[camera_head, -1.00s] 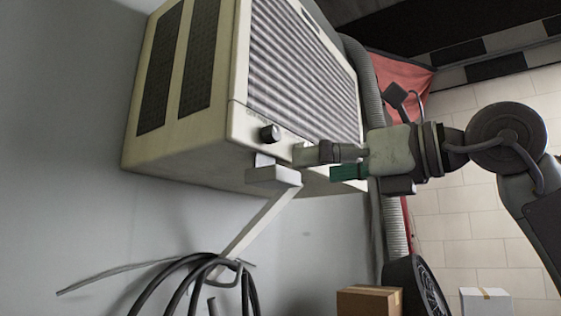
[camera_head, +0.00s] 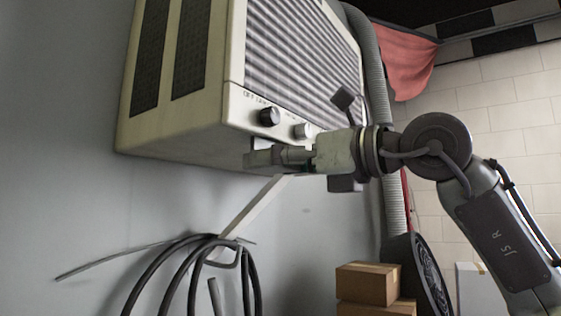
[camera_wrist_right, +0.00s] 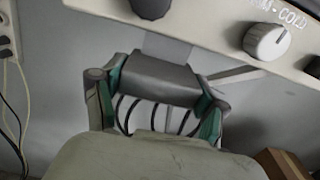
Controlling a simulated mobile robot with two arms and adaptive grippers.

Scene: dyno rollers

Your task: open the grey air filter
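A cream wall unit (camera_head: 185,125) with a grey slatted front (camera_head: 300,60) and dark side vents fills the upper left of the head view. No separate part clearly reads as the grey air filter. My right gripper (camera_head: 262,157) is just under the unit's front edge, below the knobs. In the right wrist view, a grey block (camera_wrist_right: 160,80), hung on a pale strip below the panel, lies between the green-padded fingers (camera_wrist_right: 158,92). The fingers are wide apart; contact with the block is unclear. My left gripper is not in view.
A dark knob (camera_head: 268,116) and a pale knob (camera_head: 303,130) are just above the gripper. A pale diagonal bracket (camera_head: 253,208) and looped cables (camera_head: 170,280) are below. A ribbed hose (camera_head: 396,190) and cardboard boxes (camera_head: 367,284) are at right.

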